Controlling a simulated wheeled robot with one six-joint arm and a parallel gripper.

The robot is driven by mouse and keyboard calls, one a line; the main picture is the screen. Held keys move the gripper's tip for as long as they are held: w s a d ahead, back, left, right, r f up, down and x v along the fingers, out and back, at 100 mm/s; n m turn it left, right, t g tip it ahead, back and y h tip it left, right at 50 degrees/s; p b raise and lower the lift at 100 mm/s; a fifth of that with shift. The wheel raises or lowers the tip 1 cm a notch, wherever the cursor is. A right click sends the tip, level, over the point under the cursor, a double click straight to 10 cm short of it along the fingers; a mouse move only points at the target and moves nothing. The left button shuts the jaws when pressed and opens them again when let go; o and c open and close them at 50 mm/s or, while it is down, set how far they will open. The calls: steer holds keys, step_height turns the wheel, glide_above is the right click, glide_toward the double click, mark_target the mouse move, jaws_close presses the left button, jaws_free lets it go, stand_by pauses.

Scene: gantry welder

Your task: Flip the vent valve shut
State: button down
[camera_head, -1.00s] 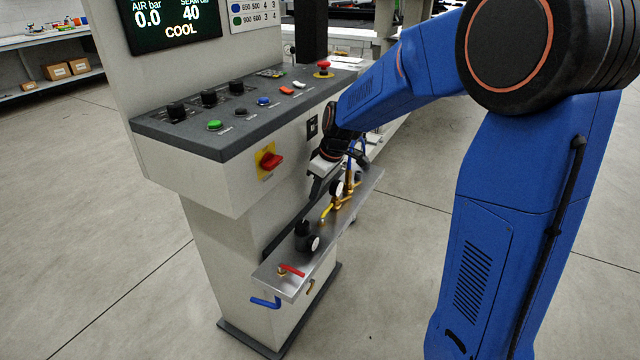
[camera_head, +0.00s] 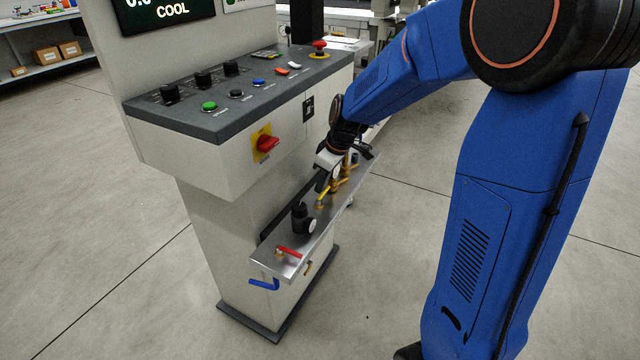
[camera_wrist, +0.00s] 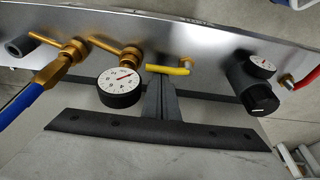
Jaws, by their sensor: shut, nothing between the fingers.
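The metal shelf (camera_head: 335,202) on the machine's front carries the valves. A short yellow lever (camera_head: 323,195) sits at its middle; it also shows in the wrist view (camera_wrist: 172,69), lying nearly along the shelf. A red lever (camera_head: 289,252) is at the near end, with a blue lever (camera_head: 264,285) below it. No label shows which is the vent valve. My gripper (camera_head: 321,184) is shut and empty. In the wrist view its fingertips (camera_wrist: 163,80) are right by the yellow lever; I cannot tell whether they touch it.
A black regulator with a gauge (camera_head: 303,218) stands between the yellow and red levers. Brass fittings (camera_wrist: 62,62), a round gauge (camera_wrist: 120,87) and a blue hose (camera_wrist: 30,104) lie on the other side. The control panel (camera_head: 245,92) with a red rotary switch (camera_head: 266,144) overhangs the shelf.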

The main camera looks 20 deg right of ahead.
steer(key=shift+s+d+m, duration=0.15)
steer(key=shift+d+m, duration=0.05)
steer(key=shift+m, duration=0.5)
steer(key=m, duration=0.1)
steer(key=s+d+m+h, duration=0.1)
steer(key=m, duration=0.1)
steer(key=shift+t, duration=0.4)
steer(key=m, duration=0.1)
steer(key=s+m+h, duration=0.1)
steer(key=m, duration=0.3)
steer(key=shift+s+d+h, duration=0.25)
steer(key=shift+d+h, duration=0.05)
steer(key=shift+h, duration=0.1)
steer(key=m, duration=0.2)
steer(key=s+m+h, duration=0.1)
steer(key=m, duration=0.1)
steer(key=s+m, duration=0.1)
steer(key=m, duration=0.1)
steer(key=shift+s+h, duration=0.1)
steer(key=shift+h, duration=0.3)
steer(key=shift+s, duration=0.2)
steer(key=shift+s+a, duration=0.2)
steer(key=shift+s, duration=0.1)
